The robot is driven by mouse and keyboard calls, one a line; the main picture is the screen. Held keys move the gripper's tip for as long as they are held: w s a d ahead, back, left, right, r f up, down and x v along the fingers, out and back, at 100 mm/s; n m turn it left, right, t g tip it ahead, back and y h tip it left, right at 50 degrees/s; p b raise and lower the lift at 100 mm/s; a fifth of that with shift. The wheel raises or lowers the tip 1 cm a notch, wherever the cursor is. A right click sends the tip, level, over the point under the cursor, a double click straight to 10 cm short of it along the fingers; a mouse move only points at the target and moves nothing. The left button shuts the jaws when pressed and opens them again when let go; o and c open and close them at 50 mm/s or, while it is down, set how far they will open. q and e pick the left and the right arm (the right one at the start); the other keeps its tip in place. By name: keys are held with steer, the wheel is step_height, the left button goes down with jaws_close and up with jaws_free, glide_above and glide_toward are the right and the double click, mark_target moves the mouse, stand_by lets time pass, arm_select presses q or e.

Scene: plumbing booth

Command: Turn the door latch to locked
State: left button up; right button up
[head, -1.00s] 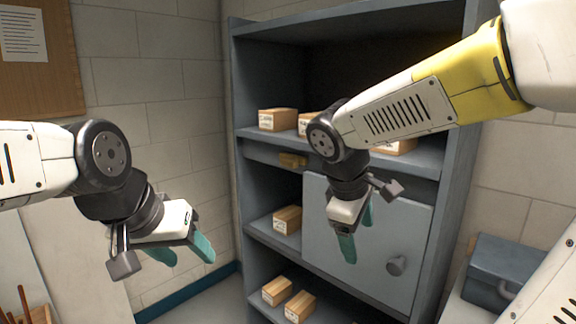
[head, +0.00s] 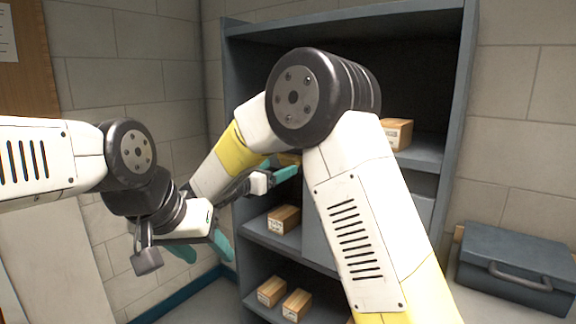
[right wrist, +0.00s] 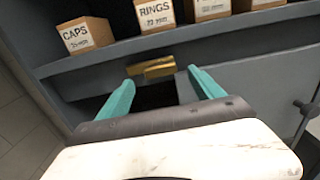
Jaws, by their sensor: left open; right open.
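The brass latch (right wrist: 152,68) is a small yellow bar lying roughly lengthwise along the shelf edge, just left of the door's top corner. In the head view only a bit of it (head: 289,159) shows behind my right arm. The grey cabinet door (right wrist: 262,100) has a round knob (right wrist: 307,108); in the head view my right arm covers most of the door. My right gripper (right wrist: 160,84) is open and empty, its teal fingers pointing at the latch, which appears just beyond and between the tips. My left gripper (head: 208,250) is open and empty, left of the cabinet.
The grey shelf unit (head: 232,90) holds labelled boxes, among them a CAPS box (right wrist: 86,36) and a RINGS box (right wrist: 156,15) above the latch. More boxes (head: 284,219) sit on lower shelves. A blue-grey toolbox (head: 515,268) stands at the right.

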mark_target(287, 164)
steer(key=x, duration=0.5)
steer(key=shift+w+d, duration=0.1)
jaws_close()
